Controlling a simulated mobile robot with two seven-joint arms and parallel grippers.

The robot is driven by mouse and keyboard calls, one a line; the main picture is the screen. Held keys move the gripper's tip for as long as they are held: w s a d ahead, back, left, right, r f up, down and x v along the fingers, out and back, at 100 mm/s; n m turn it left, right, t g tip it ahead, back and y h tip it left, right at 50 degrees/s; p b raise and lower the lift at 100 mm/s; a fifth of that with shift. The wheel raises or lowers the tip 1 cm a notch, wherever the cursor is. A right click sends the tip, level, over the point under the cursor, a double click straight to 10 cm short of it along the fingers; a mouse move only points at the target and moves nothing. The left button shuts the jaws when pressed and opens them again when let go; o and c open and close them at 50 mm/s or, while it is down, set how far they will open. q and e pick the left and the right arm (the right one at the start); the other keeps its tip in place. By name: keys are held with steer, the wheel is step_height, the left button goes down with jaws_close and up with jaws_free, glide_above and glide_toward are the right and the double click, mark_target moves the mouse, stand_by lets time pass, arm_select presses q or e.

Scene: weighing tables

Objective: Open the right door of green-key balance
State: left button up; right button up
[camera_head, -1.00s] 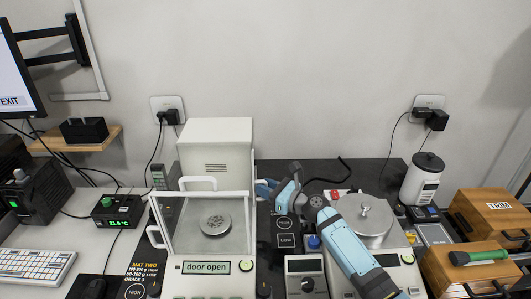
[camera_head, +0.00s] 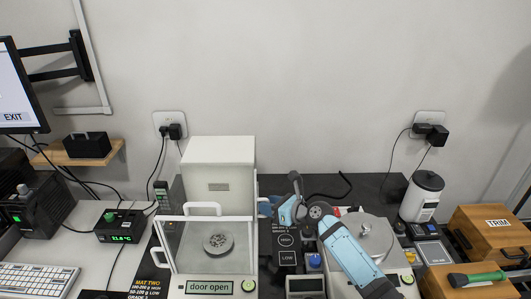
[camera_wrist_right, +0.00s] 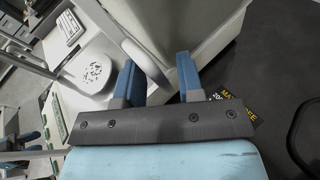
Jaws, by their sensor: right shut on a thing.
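The green-key balance (camera_head: 218,150) is a white cabinet with glass panes, a green key (camera_head: 248,286) and a display (camera_head: 208,287) reading "door open". A round pan (camera_head: 218,244) sits inside. My right gripper (camera_head: 266,206) is at its right side, partly hidden by the cabinet's edge. In the right wrist view my gripper (camera_wrist_right: 158,78) has its blue fingers on both sides of a white bar (camera_wrist_right: 146,60), which looks like the right door's handle. It is shut on it. How far the right door stands open is hard to tell. My left gripper is not in view.
A second balance with a round metal lid (camera_head: 365,238) stands to the right, under my right forearm. A white jar (camera_head: 422,196) and wooden boxes (camera_head: 490,232) are further right. A small box with a green readout (camera_head: 122,238) and a keyboard (camera_head: 35,281) are on the left.

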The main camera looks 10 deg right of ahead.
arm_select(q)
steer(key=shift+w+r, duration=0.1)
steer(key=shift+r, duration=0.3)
arm_select(e)
step_height(320, 180, up, 19)
steer(key=w+n+t+y, duration=0.1)
steer(key=t+y, duration=0.1)
steer(key=shift+w+a+n+t, duration=0.2)
steer(key=shift+a+n+t, duration=0.1)
steer(key=shift+a+n, duration=0.1)
step_height(320, 180, down, 17)
steer(key=s+d+m+g+h, duration=0.1)
steer(key=m+g+h, duration=0.1)
arm_select(q)
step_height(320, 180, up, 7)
steer(key=p, duration=0.6)
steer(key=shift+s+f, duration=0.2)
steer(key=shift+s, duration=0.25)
arm_select(e)
steer(key=s+d, duration=1.1)
steer(key=s, duration=0.2)
steer(key=shift+f, duration=0.35)
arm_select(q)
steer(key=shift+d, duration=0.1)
arm_select(e)
steer(key=shift+w, duration=0.1)
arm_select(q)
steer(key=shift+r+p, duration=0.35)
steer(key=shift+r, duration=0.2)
